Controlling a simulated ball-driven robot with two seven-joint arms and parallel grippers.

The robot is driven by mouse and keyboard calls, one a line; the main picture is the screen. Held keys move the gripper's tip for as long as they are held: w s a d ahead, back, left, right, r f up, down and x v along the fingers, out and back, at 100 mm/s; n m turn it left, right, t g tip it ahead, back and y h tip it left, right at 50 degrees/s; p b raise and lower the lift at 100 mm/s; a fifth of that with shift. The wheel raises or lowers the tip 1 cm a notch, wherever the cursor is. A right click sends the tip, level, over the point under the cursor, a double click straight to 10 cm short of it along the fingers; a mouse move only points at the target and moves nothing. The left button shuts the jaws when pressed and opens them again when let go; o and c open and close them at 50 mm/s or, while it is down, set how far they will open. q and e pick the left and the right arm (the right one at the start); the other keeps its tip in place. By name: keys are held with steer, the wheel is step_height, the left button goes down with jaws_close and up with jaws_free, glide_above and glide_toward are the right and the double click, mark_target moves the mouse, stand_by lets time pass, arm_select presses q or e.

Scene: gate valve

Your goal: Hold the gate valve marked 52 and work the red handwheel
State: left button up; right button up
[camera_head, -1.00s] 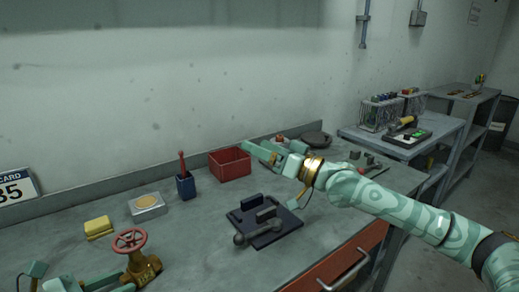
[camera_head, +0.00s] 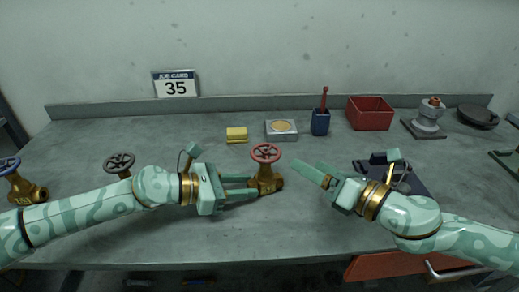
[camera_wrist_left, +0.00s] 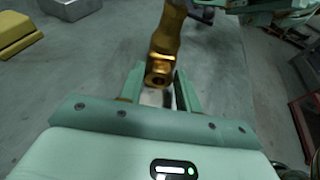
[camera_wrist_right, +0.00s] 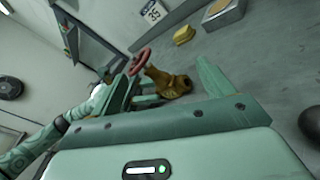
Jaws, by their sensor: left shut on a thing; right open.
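The gate valve with the red handwheel (camera_head: 266,153) stands upright on the bench, its brass body (camera_head: 267,180) below the wheel. I cannot read a number on it. My left gripper (camera_head: 252,187) reaches in from the left and is shut on the brass body; the left wrist view shows brass (camera_wrist_left: 160,70) between its fingers. My right gripper (camera_head: 312,172) is open and empty, to the right of the valve and apart from it. The right wrist view shows the red handwheel (camera_wrist_right: 139,62) and the body (camera_wrist_right: 170,84) ahead of it.
Valves with a blue handwheel (camera_head: 9,165) and a black handwheel (camera_head: 119,162) stand at left. A job card (camera_head: 175,84) reads 35. A yellow sponge (camera_head: 237,134), tin (camera_head: 281,130), blue cup (camera_head: 320,124) and red bin (camera_head: 370,113) stand behind. A dark fixture (camera_head: 372,164) sits by my right gripper.

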mark_target(259, 150)
steer(key=w+a+n, duration=0.2)
steer(key=a, duration=0.1)
steer(key=w+a+n, duration=0.2)
steer(key=a, duration=0.2)
steer(key=w+a+n+y, duration=0.1)
steer(key=w+a+n, duration=0.1)
steer(key=a+n, duration=0.1)
steer(key=shift+w+a+r, duration=0.1)
steer(key=shift+w+a, duration=0.1)
steer(key=shift+a, duration=0.3)
steer(key=c, duration=1)
